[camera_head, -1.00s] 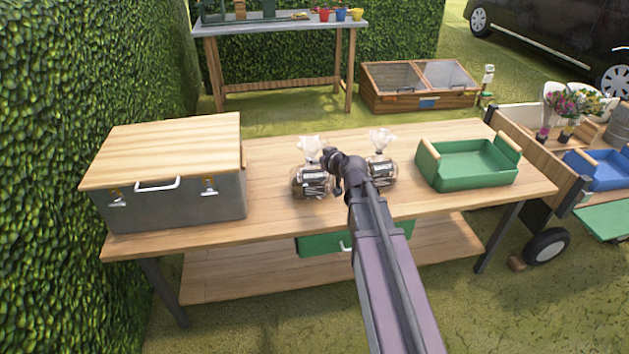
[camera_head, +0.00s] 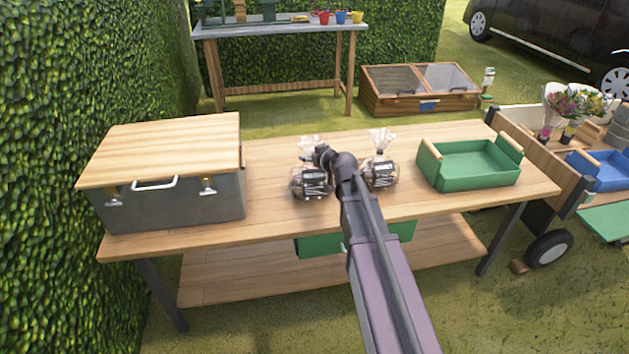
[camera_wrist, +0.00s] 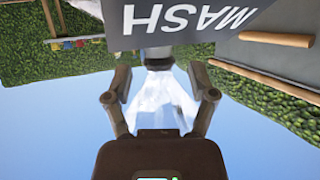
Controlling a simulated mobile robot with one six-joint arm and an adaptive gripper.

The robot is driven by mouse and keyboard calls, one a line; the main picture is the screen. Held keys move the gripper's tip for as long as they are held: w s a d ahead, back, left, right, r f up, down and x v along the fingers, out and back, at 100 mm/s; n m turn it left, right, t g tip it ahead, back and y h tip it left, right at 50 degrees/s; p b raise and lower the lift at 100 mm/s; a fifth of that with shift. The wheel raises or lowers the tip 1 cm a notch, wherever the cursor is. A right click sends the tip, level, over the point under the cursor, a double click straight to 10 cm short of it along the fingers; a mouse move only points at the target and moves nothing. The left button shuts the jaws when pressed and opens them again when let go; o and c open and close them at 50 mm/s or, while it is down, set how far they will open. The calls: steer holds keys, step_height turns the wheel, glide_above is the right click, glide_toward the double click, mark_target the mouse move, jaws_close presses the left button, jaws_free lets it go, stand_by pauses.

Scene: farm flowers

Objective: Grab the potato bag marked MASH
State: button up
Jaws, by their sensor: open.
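Two clear bags of dark potatoes with gathered plastic tops stand upright on the wooden table, a left bag (camera_head: 311,184) and a right bag (camera_head: 380,174). Their labels are too small to read in the head view. My gripper (camera_head: 321,155) is at the left bag's top, partly covering it. In the wrist view, which is upside down, a dark label marked MASH (camera_wrist: 165,26) is close at the top. A clear plastic top (camera_wrist: 166,98) shows between the open fingers of my gripper (camera_wrist: 160,78). I cannot tell whether they touch it.
A metal box with a wooden lid (camera_head: 175,205) stands at the table's left end. A green tray (camera_head: 470,182) with wooden handles is at the right. A cart with flowers (camera_head: 570,108) stands right of the table.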

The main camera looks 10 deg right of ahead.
mark_target(311, 150)
jaws_close()
steer(key=shift+r, duration=0.25)
steer(key=shift+r+p, duration=1.6)
steer(key=shift+p, duration=0.2)
steer(key=s+d+r+p, duration=0.1)
steer(key=s+d, duration=1)
steer(key=shift+d+r, duration=0.2)
steer(key=shift+d, duration=0.1)
